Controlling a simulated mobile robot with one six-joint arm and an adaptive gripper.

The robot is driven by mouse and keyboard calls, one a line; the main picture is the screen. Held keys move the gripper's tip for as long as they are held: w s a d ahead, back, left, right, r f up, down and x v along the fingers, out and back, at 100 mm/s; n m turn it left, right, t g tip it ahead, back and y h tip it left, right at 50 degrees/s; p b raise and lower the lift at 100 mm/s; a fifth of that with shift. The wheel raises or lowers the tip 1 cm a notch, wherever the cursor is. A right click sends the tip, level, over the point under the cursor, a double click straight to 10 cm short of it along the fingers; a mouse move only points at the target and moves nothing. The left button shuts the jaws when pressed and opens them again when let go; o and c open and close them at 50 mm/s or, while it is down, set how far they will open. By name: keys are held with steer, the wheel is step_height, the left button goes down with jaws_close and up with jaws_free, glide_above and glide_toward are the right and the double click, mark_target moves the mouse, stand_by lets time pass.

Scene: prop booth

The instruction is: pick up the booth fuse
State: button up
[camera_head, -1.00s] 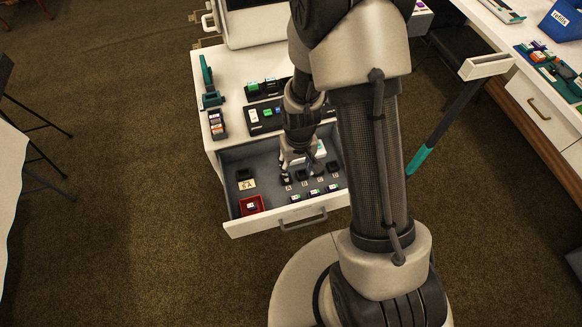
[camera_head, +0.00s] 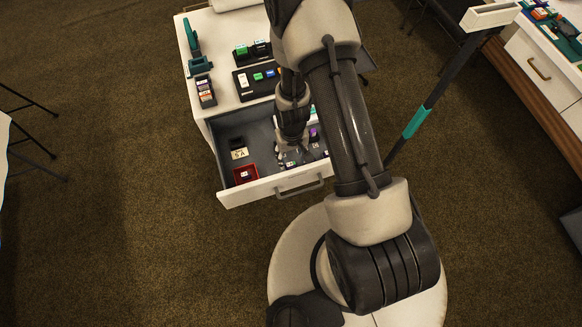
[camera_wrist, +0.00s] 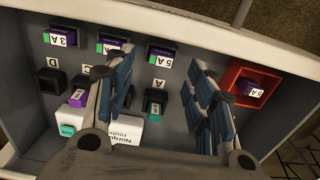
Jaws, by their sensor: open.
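Several small purple fuses lie in the open grey drawer. In the wrist view, a row along the drawer front holds a 3 A fuse (camera_wrist: 62,37), a second fuse (camera_wrist: 112,44) and a third (camera_wrist: 161,55). Another fuse marked 5 A (camera_wrist: 254,88) sits in a red tray (camera_wrist: 232,73) at the right. A black socket (camera_wrist: 155,100) shows between the fingers, below letter A. The frames do not tell which is the booth fuse. My gripper (camera_wrist: 163,68) is open and empty, down in the drawer; it shows in the head view (camera_head: 288,157).
The drawer's front wall (camera_head: 270,186) and sides enclose the gripper. In the head view, the white cabinet top (camera_head: 222,60) carries a teal tool and black fuse blocks.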

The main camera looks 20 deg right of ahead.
mark_target(291, 164)
step_height(291, 164, down, 5)
steer(key=b, duration=0.2)
steer(key=shift+w+f+b, duration=0.1)
steer(key=shift+b, duration=0.2)
steer(key=shift+c, duration=0.4)
steer(key=c, duration=0.8)
